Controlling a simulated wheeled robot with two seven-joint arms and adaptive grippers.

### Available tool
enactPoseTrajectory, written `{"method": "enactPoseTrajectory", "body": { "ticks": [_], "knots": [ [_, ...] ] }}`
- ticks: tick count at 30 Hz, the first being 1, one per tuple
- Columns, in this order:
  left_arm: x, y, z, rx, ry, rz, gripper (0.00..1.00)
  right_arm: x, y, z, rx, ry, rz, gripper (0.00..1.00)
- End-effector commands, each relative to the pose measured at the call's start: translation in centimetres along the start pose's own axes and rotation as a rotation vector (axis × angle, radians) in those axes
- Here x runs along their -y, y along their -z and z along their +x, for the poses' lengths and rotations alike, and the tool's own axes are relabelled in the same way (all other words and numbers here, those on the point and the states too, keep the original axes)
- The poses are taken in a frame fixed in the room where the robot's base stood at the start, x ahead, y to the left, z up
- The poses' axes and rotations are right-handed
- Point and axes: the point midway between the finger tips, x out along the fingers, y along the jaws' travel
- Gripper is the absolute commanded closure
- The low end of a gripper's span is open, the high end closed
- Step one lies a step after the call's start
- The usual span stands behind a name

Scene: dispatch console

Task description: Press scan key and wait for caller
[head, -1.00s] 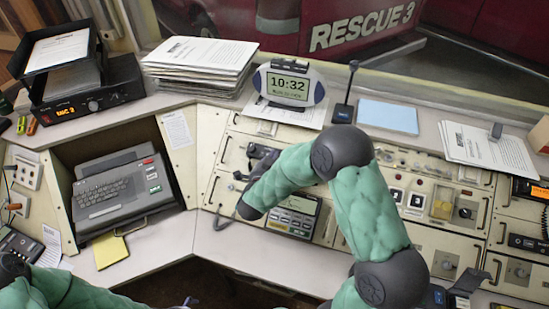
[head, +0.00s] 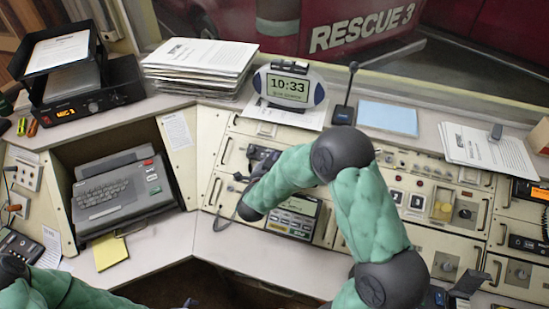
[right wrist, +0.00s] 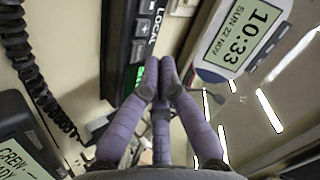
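No key with a readable scan label shows. A black panel (right wrist: 132,45) marked LOCAL, with plus and minus keys and a green-lit patch, fills the upper middle of the right wrist view. My right gripper (right wrist: 159,78) has its purple fingers drawn together, empty, with the tips in front of this panel. Whether they touch it I cannot tell. In the head view my right forearm hides most of that hand and part of the keypad unit with a screen (head: 300,207). My left gripper (head: 188,302) shows only as a small tip at the bottom edge, its state unclear.
A clock (head: 288,88) reading 10:33 stands behind the console. A radio (head: 95,103) with an orange display sits at back left, a typewriter-like keyboard unit (head: 120,192) below it.

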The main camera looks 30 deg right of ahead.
Motion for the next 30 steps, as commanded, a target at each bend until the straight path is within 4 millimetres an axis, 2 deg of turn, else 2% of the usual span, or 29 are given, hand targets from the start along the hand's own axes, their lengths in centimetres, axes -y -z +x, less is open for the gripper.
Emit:
{"method": "enactPoseTrajectory", "body": {
  "ticks": [30],
  "knots": [
    [0.29,0.03,0.81,0.000,0.000,0.000,0.00,-0.49,-0.47,0.67,0.000,0.000,0.000,1.00]
  ]
}}
